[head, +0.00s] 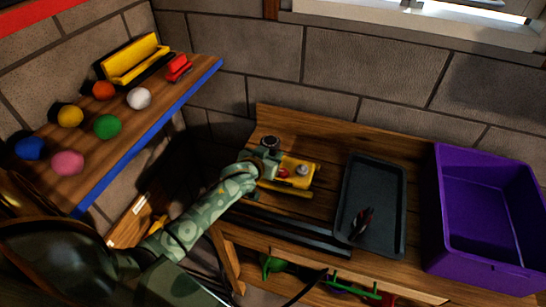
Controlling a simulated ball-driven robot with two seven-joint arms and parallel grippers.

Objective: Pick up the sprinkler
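A yellow object (297,180) with a red knob and a grey knob lies on the wooden workbench (330,145). It may be the sprinkler, but I cannot tell for sure. A green object (270,265) on the level below the bench top could also be it; it is partly hidden by the bench edge. My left arm reaches in from the lower left, and my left gripper (266,160) is at the left end of the yellow object, covering part of it. Whether its fingers are open or shut on it is too small to tell. My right gripper is not in view.
A dark tray (390,190) holding a small tool (362,223) lies right of the yellow object, beside a purple bin (438,250). Dark bars (290,232) lie along the bench front. A blue-edged shelf (150,134) at left carries several coloured balls. A brick wall stands behind.

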